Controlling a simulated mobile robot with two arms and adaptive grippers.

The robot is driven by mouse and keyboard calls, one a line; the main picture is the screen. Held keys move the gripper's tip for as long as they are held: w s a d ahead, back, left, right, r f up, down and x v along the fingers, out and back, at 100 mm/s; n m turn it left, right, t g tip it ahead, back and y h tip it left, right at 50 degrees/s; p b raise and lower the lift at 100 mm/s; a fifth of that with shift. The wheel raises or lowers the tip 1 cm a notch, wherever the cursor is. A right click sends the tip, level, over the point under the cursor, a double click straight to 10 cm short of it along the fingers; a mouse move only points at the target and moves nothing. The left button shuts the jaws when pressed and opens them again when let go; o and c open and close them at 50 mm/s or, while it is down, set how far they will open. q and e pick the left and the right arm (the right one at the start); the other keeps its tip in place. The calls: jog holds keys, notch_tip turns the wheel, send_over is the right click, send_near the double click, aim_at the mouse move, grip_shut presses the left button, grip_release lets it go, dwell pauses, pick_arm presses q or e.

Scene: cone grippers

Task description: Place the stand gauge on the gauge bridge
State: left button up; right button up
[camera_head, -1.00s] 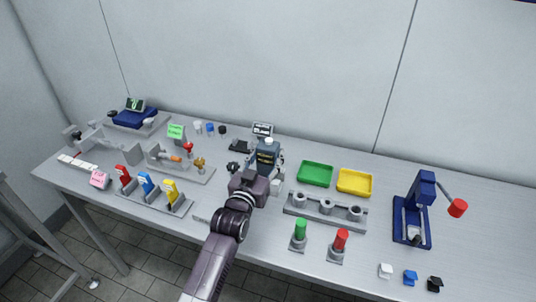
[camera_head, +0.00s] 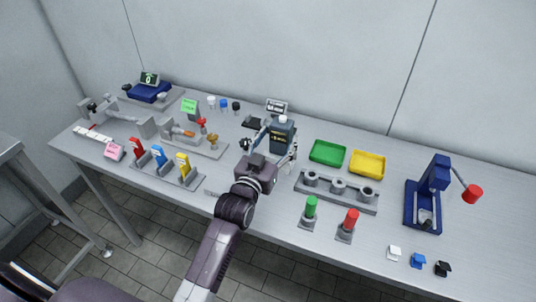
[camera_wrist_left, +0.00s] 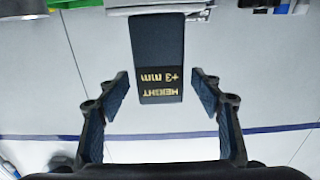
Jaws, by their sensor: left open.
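A dark block marked "HEIGHT +3 mm" (camera_head: 282,138), which I take for the stand gauge, stands upright near the middle of the table. My left gripper (camera_head: 268,147) is open around it, on the near side. In the left wrist view the block (camera_wrist_left: 157,45) reaches down between the open fingers, with a gap on each side, and its label reads upside down. My right gripper is not in view.
A small display (camera_head: 277,105) stands behind the block. A green tray (camera_head: 327,152), a yellow tray (camera_head: 367,164) and a grey rack (camera_head: 338,192) are to its right. Red, blue and yellow pieces (camera_head: 160,160) stand at the left front. A blue stand (camera_head: 425,205) is further right.

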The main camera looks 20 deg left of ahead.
pick_arm(q)
jog(key=s, duration=0.8)
jog(key=shift+s+a+b, duration=0.15)
jog(key=shift+s+b, duration=0.2)
jog(key=shift+b, duration=0.1)
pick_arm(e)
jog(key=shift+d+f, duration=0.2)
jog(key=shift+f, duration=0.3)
